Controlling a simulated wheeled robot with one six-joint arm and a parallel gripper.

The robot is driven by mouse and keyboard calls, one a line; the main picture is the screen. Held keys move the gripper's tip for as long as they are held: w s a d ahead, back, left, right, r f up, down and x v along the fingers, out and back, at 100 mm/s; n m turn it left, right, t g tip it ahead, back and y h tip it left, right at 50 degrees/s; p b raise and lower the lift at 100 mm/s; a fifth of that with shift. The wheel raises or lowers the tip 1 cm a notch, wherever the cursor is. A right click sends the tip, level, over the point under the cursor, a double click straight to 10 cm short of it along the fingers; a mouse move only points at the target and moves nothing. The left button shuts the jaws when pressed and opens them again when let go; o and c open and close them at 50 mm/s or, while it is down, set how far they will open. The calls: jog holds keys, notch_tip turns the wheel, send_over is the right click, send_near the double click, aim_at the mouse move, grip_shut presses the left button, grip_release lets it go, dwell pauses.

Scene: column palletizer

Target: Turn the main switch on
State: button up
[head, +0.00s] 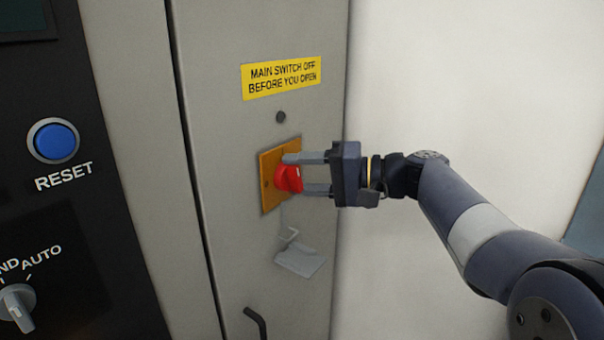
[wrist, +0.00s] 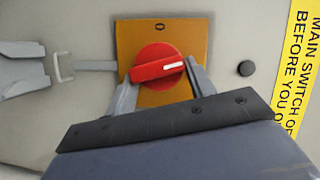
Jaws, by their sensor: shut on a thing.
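The main switch is a red rotary knob (head: 289,178) on an orange-yellow plate (head: 268,196), fixed to a grey cabinet door. It also shows in the wrist view as a red knob (wrist: 152,62) with a white line on its handle, on the orange plate (wrist: 190,35). An "O" mark is visible on the plate in the wrist view. My gripper (head: 302,174) reaches in from the right, with one finger above and one below the knob. In the wrist view my gripper (wrist: 158,85) has its fingers against the two ends of the knob's handle.
A yellow label (head: 281,78) above the switch reads "MAIN SWITCH OFF BEFORE YOU OPEN". A hanging metal hasp (head: 300,260) is below it, and a dark handle (head: 256,322) lower down. A black panel at left carries a blue RESET button (head: 53,141) and a selector knob (head: 16,305).

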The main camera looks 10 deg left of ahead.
jog(key=shift+f+m+y, duration=0.2)
jog(key=shift+m+y, duration=0.3)
jog(key=shift+m, duration=0.7)
jog(key=o, duration=0.9)
jog(key=shift+o, duration=0.2)
jog(key=shift+d, duration=0.1)
jog(key=d+b, duration=0.1)
jog(key=d, duration=0.9)
jog(key=shift+d+b, duration=0.3)
jog(key=shift+a, duration=0.15)
